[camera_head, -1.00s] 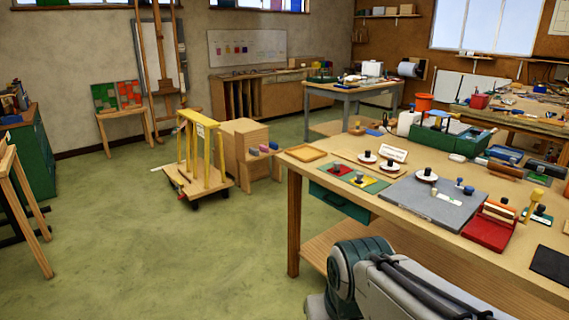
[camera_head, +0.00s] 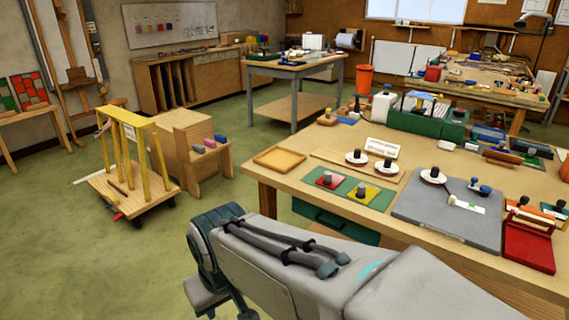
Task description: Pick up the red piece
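A flat red square piece (camera_head: 323,184) with a dark knob on it lies near the left front edge of the wooden workbench (camera_head: 272,178). A yellow square piece (camera_head: 372,196) with a dark knob lies just right of it. A green border shows around both squares. My arm reaches in from the bottom of the view, in front of the bench. My gripper is not in view, so I cannot see its fingers or anything held.
An empty wooden tray (camera_head: 279,159) lies left of the squares. A grey board (camera_head: 447,214) and a red hinged object (camera_head: 528,243) lie to the right. A yellow-posted cart (camera_head: 131,190) stands on the floor. Green floor at the left is open.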

